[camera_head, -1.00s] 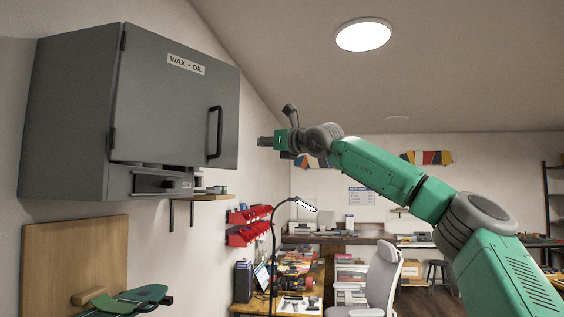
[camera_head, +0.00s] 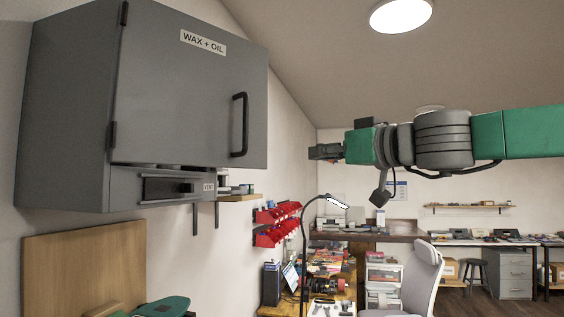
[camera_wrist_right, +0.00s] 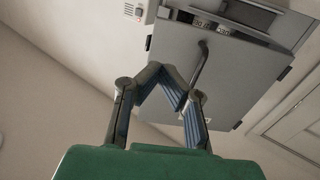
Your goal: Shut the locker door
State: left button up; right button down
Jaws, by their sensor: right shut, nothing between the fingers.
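The grey locker (camera_head: 65,110) hangs on the wall at the left in the head view. Its door (camera_head: 180,95), labelled "WAX + OIL", is hinged at its left edge. A black upright handle (camera_head: 240,125) is near that edge. My right gripper (camera_head: 314,152) is shut and empty, right of the handle and apart from it. The right wrist view shows my gripper (camera_wrist_right: 166,74) in front of the door (camera_wrist_right: 225,75) and handle (camera_wrist_right: 198,66). My left gripper is not seen.
A small wooden shelf (camera_head: 240,197) and red bins (camera_head: 275,225) are on the wall below the door. A workbench with a lamp (camera_head: 338,202) and a grey chair (camera_head: 422,270) stand beyond. The air right of the door is clear apart from my arm.

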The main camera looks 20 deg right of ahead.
jog(key=b, duration=0.6)
send_near(264, 159)
jog(key=p+x, duration=0.2)
jog(key=x, duration=0.5)
jog(key=shift+a+p, duration=0.2)
jog(key=shift+p, duration=0.2)
jog(key=shift+w, duration=0.35)
jog(key=shift+w+d, duration=0.1)
jog(key=shift+d, duration=0.05)
